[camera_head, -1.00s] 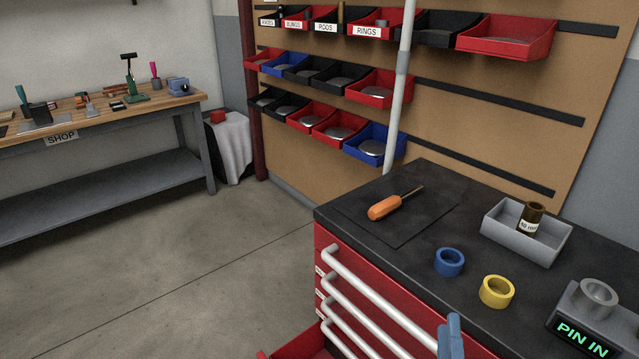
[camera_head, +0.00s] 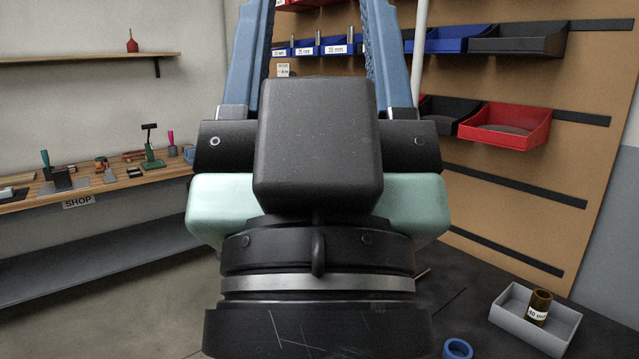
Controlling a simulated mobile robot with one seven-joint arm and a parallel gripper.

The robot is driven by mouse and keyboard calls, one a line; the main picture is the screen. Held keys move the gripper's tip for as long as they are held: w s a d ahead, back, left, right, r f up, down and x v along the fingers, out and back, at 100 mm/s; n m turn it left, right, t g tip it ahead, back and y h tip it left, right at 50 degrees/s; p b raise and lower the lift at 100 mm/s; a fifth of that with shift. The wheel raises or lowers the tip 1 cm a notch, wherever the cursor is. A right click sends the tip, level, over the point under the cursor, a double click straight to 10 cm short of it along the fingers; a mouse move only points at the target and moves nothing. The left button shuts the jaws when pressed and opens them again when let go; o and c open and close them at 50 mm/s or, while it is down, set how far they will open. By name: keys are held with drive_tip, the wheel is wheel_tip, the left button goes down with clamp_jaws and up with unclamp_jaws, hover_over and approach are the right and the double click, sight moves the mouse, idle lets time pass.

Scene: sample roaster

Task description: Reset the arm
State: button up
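My gripper (camera_head: 318,40) fills the middle of the head view, close to the camera and pointing up and away. Its two blue fingers stand wide apart, and the wall and bins show through the gap between them. Nothing is seen held between the fingers, though their tips run out of the top of the picture. The dark gripper body and round wrist hide the middle of the room and much of the black worktop (camera_head: 470,300).
On the worktop are a grey tray (camera_head: 508,318) holding a brown "40 mm" cylinder (camera_head: 540,303) and a blue ring (camera_head: 457,349). A pegboard with bins (camera_head: 505,130) stands behind. A wooden shop bench (camera_head: 110,180) and a shelf (camera_head: 90,56) are at left.

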wheel_tip(320, 180, up, 25)
drive_tip(key=p, duration=2.2)
drive_tip(key=shift+p, duration=0.3)
drive_tip(key=shift+f, duration=0.1)
